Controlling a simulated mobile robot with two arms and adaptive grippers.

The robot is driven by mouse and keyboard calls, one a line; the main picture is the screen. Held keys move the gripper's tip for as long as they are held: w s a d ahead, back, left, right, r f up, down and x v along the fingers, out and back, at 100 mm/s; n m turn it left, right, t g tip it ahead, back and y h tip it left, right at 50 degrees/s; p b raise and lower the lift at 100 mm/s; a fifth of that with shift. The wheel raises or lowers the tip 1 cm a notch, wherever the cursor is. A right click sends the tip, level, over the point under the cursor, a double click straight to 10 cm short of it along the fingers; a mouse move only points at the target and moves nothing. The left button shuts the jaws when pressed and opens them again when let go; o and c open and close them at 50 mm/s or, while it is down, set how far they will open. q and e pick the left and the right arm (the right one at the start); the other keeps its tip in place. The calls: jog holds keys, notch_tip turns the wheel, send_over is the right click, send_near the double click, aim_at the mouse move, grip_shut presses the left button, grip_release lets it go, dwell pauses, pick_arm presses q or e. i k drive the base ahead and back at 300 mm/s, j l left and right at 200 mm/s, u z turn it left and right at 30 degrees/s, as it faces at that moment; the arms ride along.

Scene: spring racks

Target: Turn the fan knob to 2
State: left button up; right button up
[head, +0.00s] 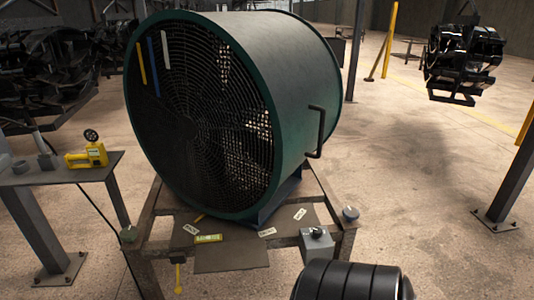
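A large drum fan (280,75) with a dark green rim and a black front grille stands on a rusty metal stand (160,247). A small grey control box (317,247) sits at the stand's front right corner, with a dark knob (317,232) on its upper face. The knob's setting and any numbers are too small to read. A round grey cap or dial (350,213) is just to the right of the box. Neither of my grippers shows in the head view.
A side table (60,175) at the left holds a yellow tool (88,153). Small tags and a yellow-green label (208,239) lie on the stand's plate. A yellow handle (178,275) hangs below. A dark post (510,175) stands at the right, with open floor before it.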

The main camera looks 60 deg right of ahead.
aim_at(317, 232)
jog(key=z, duration=1.85)
